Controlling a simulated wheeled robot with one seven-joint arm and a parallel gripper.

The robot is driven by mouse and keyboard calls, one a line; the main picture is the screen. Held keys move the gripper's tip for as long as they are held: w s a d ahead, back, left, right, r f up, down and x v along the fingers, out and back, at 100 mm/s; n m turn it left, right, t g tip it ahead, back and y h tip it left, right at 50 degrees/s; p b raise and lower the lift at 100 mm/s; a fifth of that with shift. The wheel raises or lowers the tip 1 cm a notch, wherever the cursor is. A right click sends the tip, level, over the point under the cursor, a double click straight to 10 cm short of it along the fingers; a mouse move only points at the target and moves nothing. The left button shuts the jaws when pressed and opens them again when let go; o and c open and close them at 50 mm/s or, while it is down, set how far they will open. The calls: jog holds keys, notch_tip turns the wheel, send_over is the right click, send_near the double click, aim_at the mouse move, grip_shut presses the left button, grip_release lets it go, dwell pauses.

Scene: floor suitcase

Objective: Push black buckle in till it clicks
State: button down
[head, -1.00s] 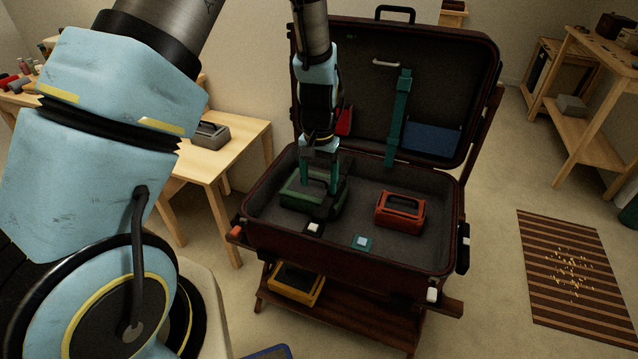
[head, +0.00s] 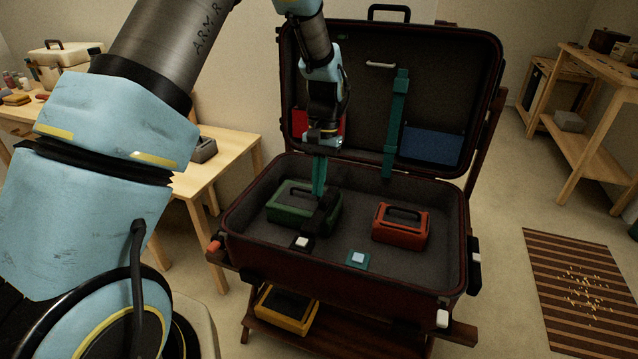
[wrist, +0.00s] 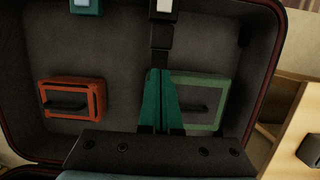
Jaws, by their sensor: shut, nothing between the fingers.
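The black buckle (head: 301,243) has a white button and sits at the front inside edge of the suitcase, left of the middle. Its white button shows at the top of the wrist view (wrist: 165,5). In the wrist view the strap (wrist: 161,36) runs between buckle and fingertips. My gripper (head: 319,194) is shut and empty, its teal fingers pointing down over the strap's rear end. I cannot tell whether the fingertips (wrist: 160,72) touch it. How far the buckle is engaged is unclear.
A green box (head: 288,206) lies close beside my fingers and a red box (head: 400,227) lies to the right. A teal buckle (head: 357,261) sits on the front edge. A teal strap (head: 396,120) hangs from the open lid. The suitcase floor between the boxes is clear.

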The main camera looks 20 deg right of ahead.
aim_at(316, 219)
jog(key=x, duration=0.6)
jog(key=shift+s+f, duration=0.1)
jog(key=shift+f, duration=0.2)
